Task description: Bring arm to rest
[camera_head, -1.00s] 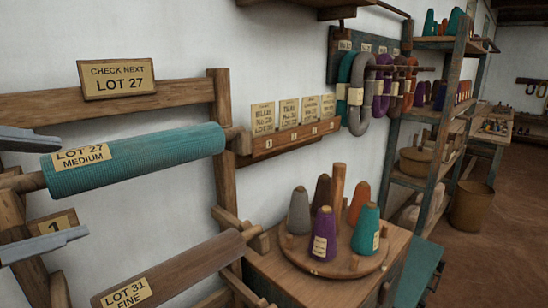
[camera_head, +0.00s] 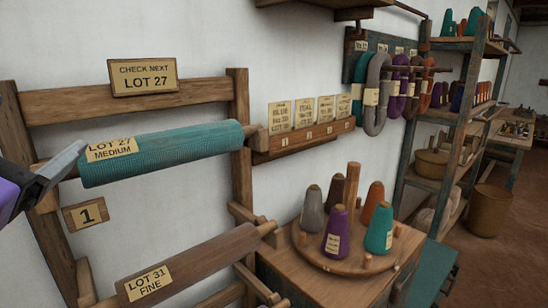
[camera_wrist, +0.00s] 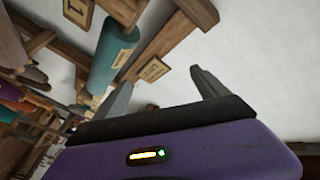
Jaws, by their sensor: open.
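My gripper (camera_wrist: 158,90) is open and empty in the wrist view, its two grey fingers spread apart with white wall beyond them. In the head view only part of it (camera_head: 62,165) shows at the left edge, near the left end of the teal roll. The teal roll (camera_head: 170,152), labelled LOT 27 MEDIUM, lies across the upper part of the wooden rack (camera_head: 120,100); it also shows in the wrist view (camera_wrist: 112,50). A brown roll (camera_head: 190,262), labelled LOT 31 FINE, lies below it.
A sign reading CHECK NEXT LOT 27 (camera_head: 143,77) is on the rack's top rail. A wooden stand (camera_head: 335,262) with several yarn cones is to the right. Behind it are hanging skeins (camera_head: 376,93), shelves (camera_head: 440,150) and a basket (camera_head: 490,210). Floor shows at far right.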

